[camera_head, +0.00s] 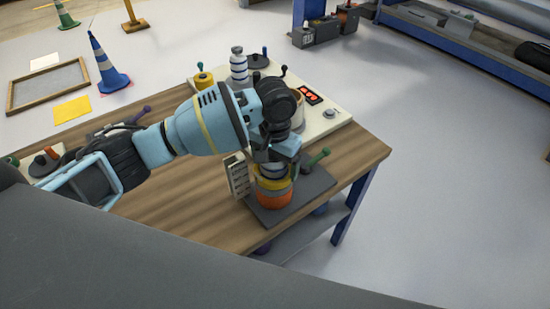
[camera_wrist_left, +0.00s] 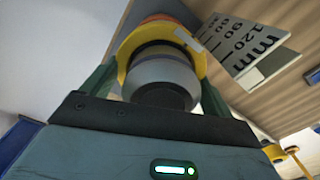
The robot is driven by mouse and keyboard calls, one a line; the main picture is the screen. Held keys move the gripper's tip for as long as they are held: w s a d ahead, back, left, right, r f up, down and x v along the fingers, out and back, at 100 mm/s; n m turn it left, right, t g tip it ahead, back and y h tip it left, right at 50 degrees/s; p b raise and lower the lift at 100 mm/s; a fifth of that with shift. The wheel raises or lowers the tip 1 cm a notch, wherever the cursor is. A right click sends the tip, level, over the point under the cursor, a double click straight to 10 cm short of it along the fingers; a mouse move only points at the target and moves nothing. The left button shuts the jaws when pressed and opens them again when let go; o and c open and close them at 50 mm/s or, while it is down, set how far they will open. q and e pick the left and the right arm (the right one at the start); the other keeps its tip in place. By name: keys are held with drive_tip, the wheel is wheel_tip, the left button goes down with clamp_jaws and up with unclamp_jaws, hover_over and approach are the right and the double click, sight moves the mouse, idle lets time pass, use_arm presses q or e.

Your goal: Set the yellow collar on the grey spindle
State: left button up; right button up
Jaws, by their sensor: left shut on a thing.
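The yellow collar (camera_head: 262,184) is around the grey spindle, above an orange ring (camera_head: 274,201) on a dark grey base plate (camera_head: 312,196). In the left wrist view the yellow collar (camera_wrist_left: 190,40) encircles the spindle (camera_wrist_left: 163,78), whose rounded grey end faces the camera. The orange ring shows behind the collar. My left gripper (camera_head: 273,163) is directly above the spindle, pointing down. In the left wrist view its green fingers (camera_wrist_left: 155,70) stand on either side, shut on the collar. I cannot tell whether the collar touches the orange ring. My right gripper is not in view.
A white scale card marked in mm (camera_head: 239,177) stands close beside the spindle. A green-knobbed lever (camera_head: 315,160) is at its right. The wooden tabletop (camera_head: 190,205) is clear at front left.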

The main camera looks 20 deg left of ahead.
use_arm(q)
drive_tip(key=shift+f, duration=0.15)
drive_tip(key=o, duration=0.8)
wheel_tip(320, 180, up, 8)
drive_tip(key=shift+f, duration=0.1)
idle(1.0)
